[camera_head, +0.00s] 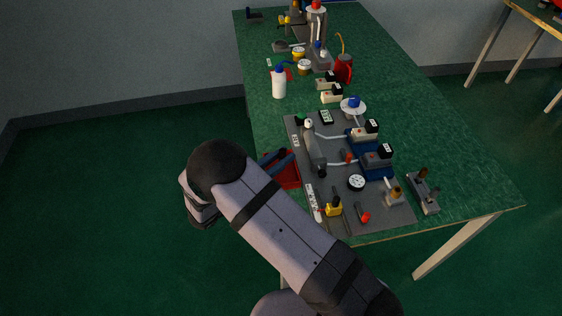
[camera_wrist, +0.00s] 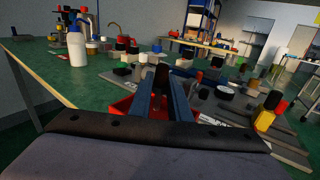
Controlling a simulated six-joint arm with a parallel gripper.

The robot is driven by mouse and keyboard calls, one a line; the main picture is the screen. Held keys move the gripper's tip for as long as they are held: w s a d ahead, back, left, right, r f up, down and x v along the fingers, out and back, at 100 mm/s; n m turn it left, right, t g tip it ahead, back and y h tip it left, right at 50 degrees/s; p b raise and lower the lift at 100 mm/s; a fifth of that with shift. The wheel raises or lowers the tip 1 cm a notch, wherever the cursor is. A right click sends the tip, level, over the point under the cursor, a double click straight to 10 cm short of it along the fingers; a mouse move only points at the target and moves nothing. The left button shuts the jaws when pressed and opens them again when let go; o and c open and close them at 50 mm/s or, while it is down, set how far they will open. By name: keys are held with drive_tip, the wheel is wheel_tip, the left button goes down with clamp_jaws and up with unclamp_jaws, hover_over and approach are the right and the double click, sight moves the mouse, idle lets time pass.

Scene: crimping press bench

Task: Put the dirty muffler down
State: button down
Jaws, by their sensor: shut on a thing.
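My gripper (camera_wrist: 160,100) is shut on a small dark piece with a brownish lower part, which I take to be the dirty muffler (camera_wrist: 161,78). It stands between the two blue fingers in the wrist view. In the head view my gripper (camera_head: 279,157) is over a red bin (camera_head: 290,178) at the table's left edge, and the muffler cannot be made out there. The red bin also shows in the wrist view (camera_wrist: 124,108), behind and below the fingers. I cannot tell whether the muffler touches the bin.
A grey board (camera_head: 340,215) with valves, a gauge (camera_head: 356,183) and a grey cylinder (camera_head: 315,150) lies right of the bin. A white bottle (camera_head: 279,82) stands farther back on the green table (camera_head: 430,120). The table's right side is mostly clear.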

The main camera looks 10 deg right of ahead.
drive_tip(key=shift+f, duration=0.95)
drive_tip(key=shift+f, duration=0.15)
drive_tip(key=c, duration=1.6)
unclamp_jaws()
drive_tip(key=shift+c, duration=0.2)
drive_tip(key=shift+r, duration=0.25)
drive_tip(key=b+v, duration=0.2)
drive_tip(key=v, duration=1)
drive_tip(key=shift+b, duration=0.35)
drive_tip(key=shift+f, duration=0.1)
